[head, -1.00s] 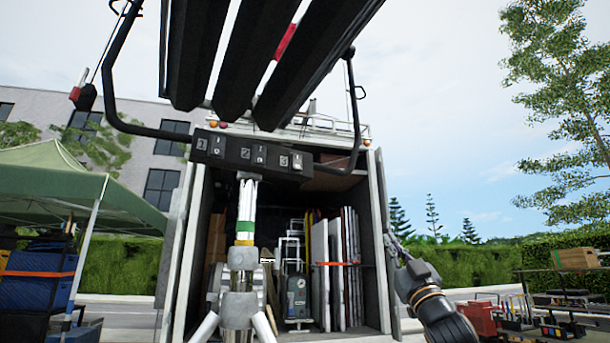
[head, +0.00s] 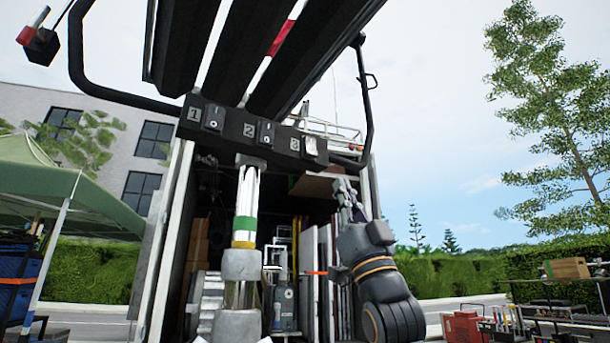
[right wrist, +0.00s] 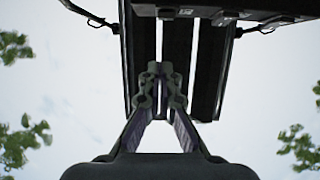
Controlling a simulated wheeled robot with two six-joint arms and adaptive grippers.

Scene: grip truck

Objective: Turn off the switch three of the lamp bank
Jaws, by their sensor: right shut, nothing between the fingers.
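The lamp bank's dark switch box (head: 240,134) hangs under long black lamp bars (head: 250,50), tilted in the head view. It carries numbered switches: switch one (head: 213,117), switch two (head: 265,132) and switch three (head: 310,147) at the right end. Switch three's face looks paler than the others; I cannot tell its position. My right gripper (head: 342,186) is below and slightly right of switch three, pointing up, and looks apart from it. In the right wrist view its fingers (right wrist: 160,82) are shut and empty, with the box's underside (right wrist: 235,12) above them. My left gripper is not seen.
A silver mast (head: 245,205) with a green band rises below the box, left of my right gripper. Black tube handles (head: 368,100) flank the box. An open truck cargo bay (head: 300,215) with stored goods lies behind. Open sky is at the right.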

